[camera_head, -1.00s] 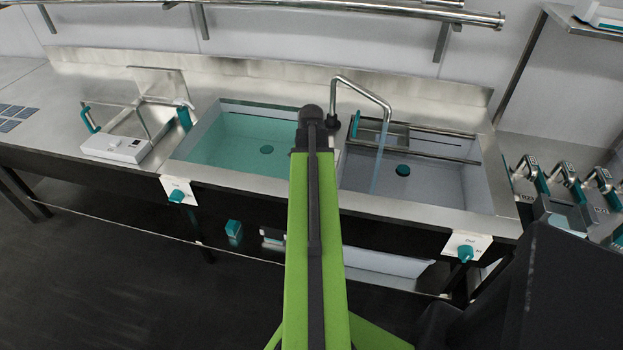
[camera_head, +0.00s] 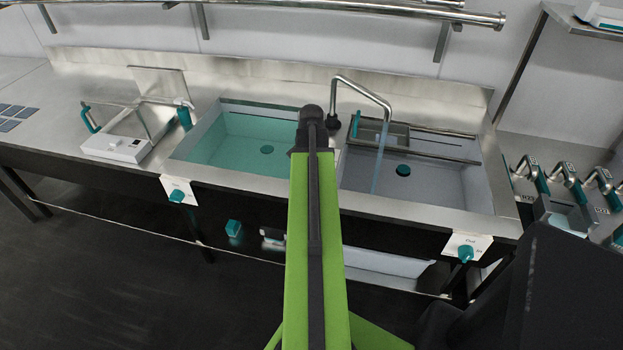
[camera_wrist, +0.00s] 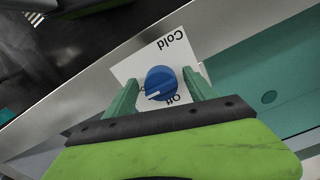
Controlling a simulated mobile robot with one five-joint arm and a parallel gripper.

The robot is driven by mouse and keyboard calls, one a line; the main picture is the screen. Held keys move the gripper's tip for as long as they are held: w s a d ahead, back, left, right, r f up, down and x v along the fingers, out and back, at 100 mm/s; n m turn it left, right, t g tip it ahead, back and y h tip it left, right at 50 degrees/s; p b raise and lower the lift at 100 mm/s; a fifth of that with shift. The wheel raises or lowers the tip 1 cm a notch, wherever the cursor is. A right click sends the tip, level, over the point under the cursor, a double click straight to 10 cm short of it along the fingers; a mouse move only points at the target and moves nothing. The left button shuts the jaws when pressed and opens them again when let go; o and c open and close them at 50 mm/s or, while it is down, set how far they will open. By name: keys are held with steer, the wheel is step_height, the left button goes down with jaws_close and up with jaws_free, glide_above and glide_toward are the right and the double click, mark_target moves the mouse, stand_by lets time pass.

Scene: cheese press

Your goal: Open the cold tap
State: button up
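The cold tap is a round blue knob (camera_wrist: 161,83) on a white plate (camera_wrist: 131,70) that reads "Cold" and "Off", upside down in the wrist view. The knob's white mark points to the lower left, away from the "Off" lettering. My gripper (camera_wrist: 161,80) is open, with one teal finger on each side of the knob and small gaps showing. In the head view my green arm hides the knob and the gripper. A bluish stream (camera_head: 378,165) falls from the curved spout (camera_head: 362,85) into the right basin (camera_head: 430,184).
The left basin (camera_head: 222,150) holds teal water. Two teal knobs sit on white plates on the counter front, one left (camera_head: 177,196) and one right (camera_head: 465,254). A white device (camera_head: 118,147) stands on the left counter. Teal-handled tools (camera_head: 568,172) stand at right.

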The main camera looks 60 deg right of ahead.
step_height(320, 180, up, 17)
steer(key=p, duration=1.7)
steer(key=shift+r, duration=0.2)
steer(key=w+a+f+n+b, duration=0.25)
steer(key=w+a+n, duration=0.35)
steer(key=w+a, duration=1.4)
steer(key=w+a+f+n+b, duration=0.1)
steer(key=a+n, duration=1)
steer(key=a, duration=1.8)
steer(key=shift+w+a+f+n+b, duration=0.3)
steer(key=shift+w+f+b, duration=0.1)
steer(key=shift+f, duration=0.2)
